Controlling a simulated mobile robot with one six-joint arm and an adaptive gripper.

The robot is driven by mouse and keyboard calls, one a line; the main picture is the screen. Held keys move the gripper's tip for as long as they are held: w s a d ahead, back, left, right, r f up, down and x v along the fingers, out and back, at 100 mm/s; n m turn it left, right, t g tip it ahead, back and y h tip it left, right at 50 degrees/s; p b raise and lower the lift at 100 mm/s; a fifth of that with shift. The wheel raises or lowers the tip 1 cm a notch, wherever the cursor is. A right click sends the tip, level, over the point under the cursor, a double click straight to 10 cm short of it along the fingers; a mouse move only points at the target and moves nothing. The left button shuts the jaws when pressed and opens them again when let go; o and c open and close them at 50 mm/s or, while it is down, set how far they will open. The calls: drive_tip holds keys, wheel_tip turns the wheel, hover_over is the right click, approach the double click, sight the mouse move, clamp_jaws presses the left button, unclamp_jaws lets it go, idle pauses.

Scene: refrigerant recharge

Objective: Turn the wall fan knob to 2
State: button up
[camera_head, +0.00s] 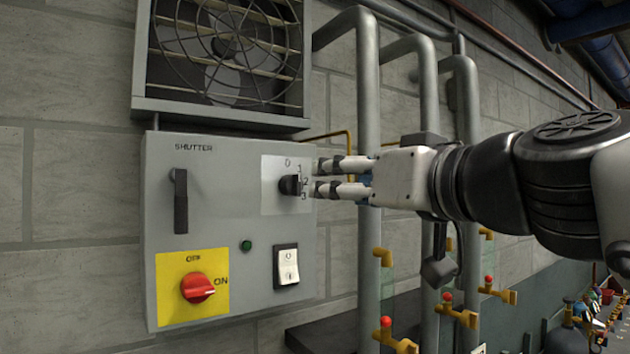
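The fan knob (289,185) is a small black knob on a light plate on the grey wall control box. The marks 0, 1, 2 and 3 run around its upper and right side. I cannot tell for sure which mark it points at. My gripper (316,177) reaches in from the right, level with the knob. Its two fingers are spread with a gap between them, and nothing shows held. The fingertips are just right of the knob; contact cannot be made out. The wall fan (228,50) is above the box behind a wire guard.
The control box (240,212) also bears a black shutter lever (180,200), a red rotary switch (197,288) on a yellow plate, a green light (246,245) and a white rocker switch (287,266). Grey pipes (368,120) with yellow valves (393,339) stand behind and below my arm.

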sight(298, 185)
drive_tip(key=p+x, duration=0.3)
drive_tip(key=x, duration=1.2)
drive_tip(key=shift+s+p, duration=0.1)
drive_tip(key=shift+p, duration=0.25)
drive_tip(key=shift+c, duration=0.2)
drive_tip(key=c, duration=1)
drive_tip(key=shift+c, duration=0.2)
